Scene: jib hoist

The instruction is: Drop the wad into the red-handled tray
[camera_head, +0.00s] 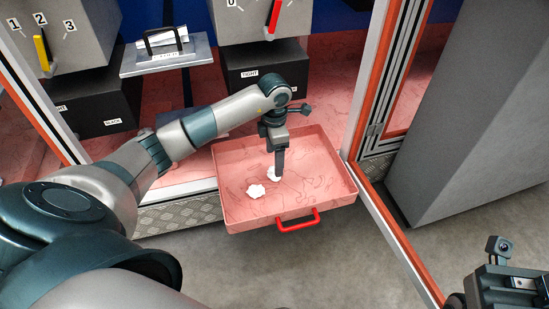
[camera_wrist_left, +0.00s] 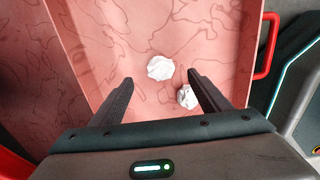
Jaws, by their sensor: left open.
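The pink tray with a red handle (camera_head: 318,195) is pulled out in front, with its handle facing me. My left gripper (camera_head: 279,176) points down over it from the left, fingers spread and nothing gripped. One white crumpled wad (camera_head: 271,173) is beside the fingertip, partly hidden by it. A second white wad (camera_head: 256,191) lies on the tray floor, nearer the handle and to the left. In the left wrist view, one wad (camera_wrist_left: 160,68) is beyond the open fingers and the other (camera_wrist_left: 187,96) is by the right finger. My right gripper (camera_head: 510,285) is only partly in view at bottom right.
A grey lidded holder with a black handle (camera_head: 165,52) stands behind the arm. Grey boxes with a yellow lever (camera_head: 43,52) and a red lever (camera_head: 274,15) are at the back. An orange-edged frame post (camera_head: 375,90) rises right of the tray. Bare floor lies in front.

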